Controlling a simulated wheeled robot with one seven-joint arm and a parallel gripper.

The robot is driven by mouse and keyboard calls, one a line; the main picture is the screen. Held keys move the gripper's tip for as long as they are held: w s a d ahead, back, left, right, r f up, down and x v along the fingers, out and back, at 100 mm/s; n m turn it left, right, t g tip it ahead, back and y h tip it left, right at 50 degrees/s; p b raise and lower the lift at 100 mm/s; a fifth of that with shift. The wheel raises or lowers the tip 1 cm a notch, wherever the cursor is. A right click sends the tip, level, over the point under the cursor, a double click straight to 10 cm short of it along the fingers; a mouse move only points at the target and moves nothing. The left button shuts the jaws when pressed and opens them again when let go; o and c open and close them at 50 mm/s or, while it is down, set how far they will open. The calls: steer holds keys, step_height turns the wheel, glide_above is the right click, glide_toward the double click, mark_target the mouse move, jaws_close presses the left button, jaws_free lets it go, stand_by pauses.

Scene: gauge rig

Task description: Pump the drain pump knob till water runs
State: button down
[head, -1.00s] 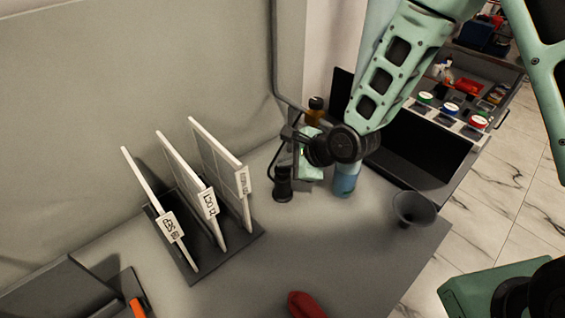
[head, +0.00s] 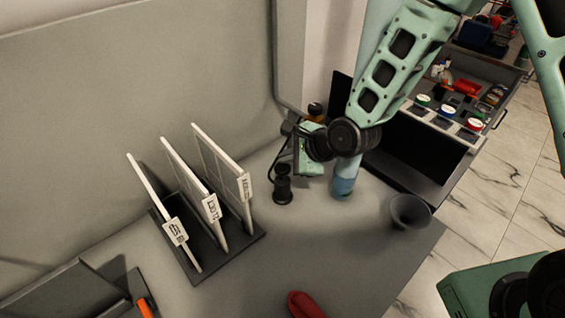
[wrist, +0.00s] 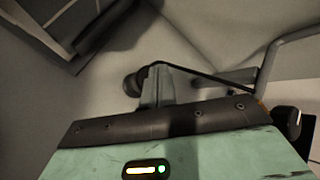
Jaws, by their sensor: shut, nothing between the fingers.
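A small black pump (head: 282,194) stands on the grey bench, with a round knob (head: 282,170) on top and a thin black line curving up behind it. My gripper (head: 295,168) is close beside the knob on its right, pointing down. In the wrist view the shut, empty fingers (wrist: 157,88) lie just right of a round black part (wrist: 134,84), probably the knob. I cannot tell whether they touch it. The fingertips are small and partly hidden by my green gripper body in the head view. No running water is visible.
A rack (head: 230,250) of white labelled panels stands left of the pump. A blue cylinder (head: 343,184) and a dark funnel (head: 410,211) are to the right. A grey pipe (head: 275,70) runs down the wall. A red object (head: 304,305) lies at the front.

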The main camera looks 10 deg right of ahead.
mark_target(286, 169)
steer(key=shift+r, duration=0.1)
step_height(286, 169, up, 5)
steer(key=p, duration=0.4)
stand_by(0.3)
stand_by(3.0)
